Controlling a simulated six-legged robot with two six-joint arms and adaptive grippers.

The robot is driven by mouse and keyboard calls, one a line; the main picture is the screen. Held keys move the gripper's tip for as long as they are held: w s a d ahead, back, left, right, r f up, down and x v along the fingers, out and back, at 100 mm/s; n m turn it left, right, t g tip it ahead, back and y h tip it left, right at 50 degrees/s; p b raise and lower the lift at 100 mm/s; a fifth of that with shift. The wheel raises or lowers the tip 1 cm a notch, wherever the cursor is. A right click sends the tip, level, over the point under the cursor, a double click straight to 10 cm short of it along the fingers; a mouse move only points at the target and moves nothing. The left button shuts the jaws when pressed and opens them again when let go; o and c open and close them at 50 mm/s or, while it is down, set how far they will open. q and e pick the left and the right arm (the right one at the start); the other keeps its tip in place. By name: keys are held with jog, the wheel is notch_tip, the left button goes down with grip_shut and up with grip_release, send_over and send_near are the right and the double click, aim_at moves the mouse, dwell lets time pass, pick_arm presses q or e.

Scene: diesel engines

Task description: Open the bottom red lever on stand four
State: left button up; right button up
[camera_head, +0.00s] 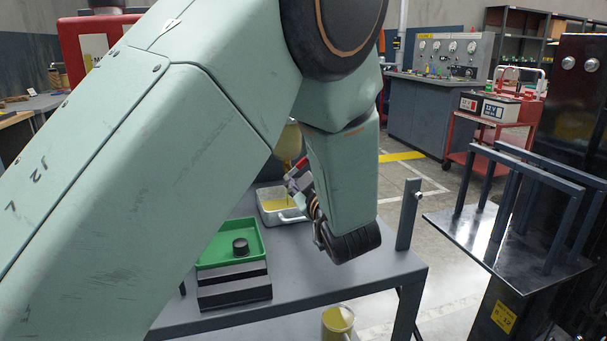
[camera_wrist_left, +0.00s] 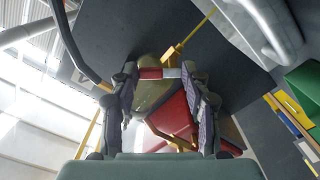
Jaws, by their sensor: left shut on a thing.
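My left gripper (camera_head: 299,178) is at the far side of the bench, partly hidden by my own wrist. Its two fingers (camera_wrist_left: 166,84) show in the left wrist view, closed on the red lever (camera_wrist_left: 152,73) between their tips. In the head view a small red piece of the lever (camera_head: 301,162) shows beside the fingers. A yellowish vessel (camera_head: 288,142) is just above, mostly hidden by my arm. A yellow valve piece (camera_wrist_left: 172,53) adjoins the lever. The stand's number and the other levers cannot be made out. My right gripper is not in view.
A metal pan with yellow liquid (camera_head: 283,207) sits below the gripper on the grey bench (camera_head: 330,270). A green tray on a dark scale (camera_head: 232,245) stands nearer. An upright post (camera_head: 408,214) rises at the bench's right. A red cart (camera_head: 490,135) stands farther back.

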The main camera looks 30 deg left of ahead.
pick_arm(q)
jog(key=shift+s+a+r+n+b, duration=0.1)
jog(key=shift+n+b, duration=0.1)
jog(key=shift+n, duration=0.5)
jog(key=shift+r+n+b, duration=0.1)
jog(key=shift+n+b, duration=0.05)
jog(key=shift+n, duration=0.55)
jog(key=o, duration=1.2)
jog(key=shift+c, duration=0.2)
notch_tip(320, 180, up, 10)
